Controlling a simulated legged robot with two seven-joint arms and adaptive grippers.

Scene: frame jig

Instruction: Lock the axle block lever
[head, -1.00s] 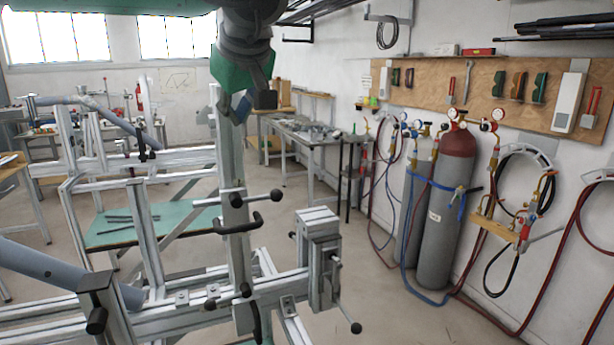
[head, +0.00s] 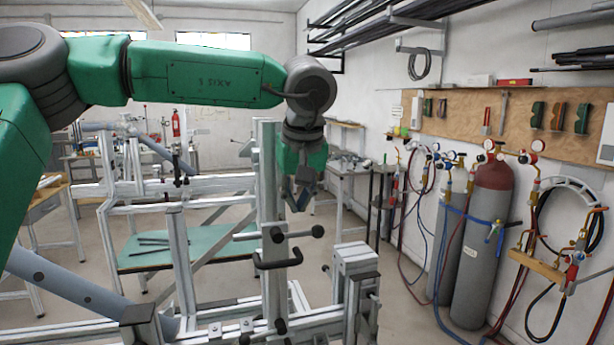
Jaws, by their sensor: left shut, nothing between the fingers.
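The frame jig's upright aluminium post (head: 268,185) stands in the middle of the head view. A bar lever with round black knobs (head: 300,233) and a black C-shaped handle (head: 278,259) sit on it. To its right is an aluminium block (head: 355,262), which looks like the axle block. A black knob (head: 325,268) shows at its left side and a thin dark lever at its right. I cannot tell the lever's lock state. My left gripper (head: 300,208) points down, shut and empty, just right of the post and above the bar lever, apart from the block. My right gripper is out of view.
Lower jig rails and a blue-grey tube (head: 85,290) fill the lower left. A green-topped table (head: 150,250) stands behind the jig. Gas cylinders (head: 487,250) with hoses stand at the right wall. Open floor lies between the block and the cylinders.

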